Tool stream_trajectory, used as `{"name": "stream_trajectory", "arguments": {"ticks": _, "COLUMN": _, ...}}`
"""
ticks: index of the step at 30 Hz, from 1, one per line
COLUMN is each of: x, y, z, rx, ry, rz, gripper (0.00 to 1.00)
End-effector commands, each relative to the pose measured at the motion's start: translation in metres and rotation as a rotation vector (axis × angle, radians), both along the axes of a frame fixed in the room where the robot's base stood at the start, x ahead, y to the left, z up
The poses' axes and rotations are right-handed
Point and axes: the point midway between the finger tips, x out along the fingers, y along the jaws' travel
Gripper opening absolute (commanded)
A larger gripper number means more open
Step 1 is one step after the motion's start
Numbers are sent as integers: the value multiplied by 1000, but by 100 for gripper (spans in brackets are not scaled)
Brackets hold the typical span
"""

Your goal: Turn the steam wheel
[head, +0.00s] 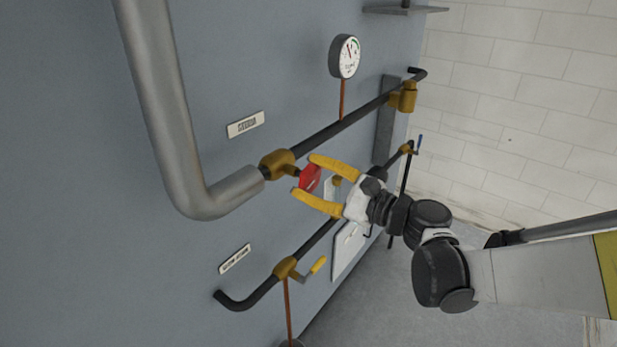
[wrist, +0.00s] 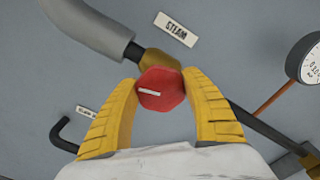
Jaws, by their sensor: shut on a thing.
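The red steam wheel (head: 310,178) sits on a brass valve body (head: 279,164) in the dark pipe that leaves the thick grey pipe. My gripper (head: 305,178) has its two yellow fingers on either side of the wheel. In the wrist view, the fingertips of my gripper (wrist: 161,88) are shut on opposite edges of the red wheel (wrist: 161,90). A white mark crosses the wheel's face at a slight tilt. The "STEAM" label (wrist: 176,29) is on the panel just above the wheel.
A round gauge (head: 345,57) stands above the pipe. Below is a second pipe with a brass valve and yellow lever (head: 317,265). A brass fitting (head: 404,97) is at the far end. The thick grey pipe (head: 165,110) stands out from the panel at left.

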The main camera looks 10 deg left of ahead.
Motion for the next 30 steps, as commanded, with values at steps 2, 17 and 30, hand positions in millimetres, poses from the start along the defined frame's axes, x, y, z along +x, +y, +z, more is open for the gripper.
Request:
{"name": "stream_trajectory", "arguments": {"ticks": 2, "x": 0, "y": 0, "z": -1, "rx": -16, "ry": -38, "rz": 0, "gripper": 23}}
{"name": "stream_trajectory", "arguments": {"ticks": 17, "x": -1, "y": 0, "z": -2, "rx": -184, "ry": -444, "rz": 0, "gripper": 23}}
{"name": "stream_trajectory", "arguments": {"ticks": 30, "x": -1, "y": 0, "z": -4, "rx": -335, "ry": -809, "rz": 0, "gripper": 23}}
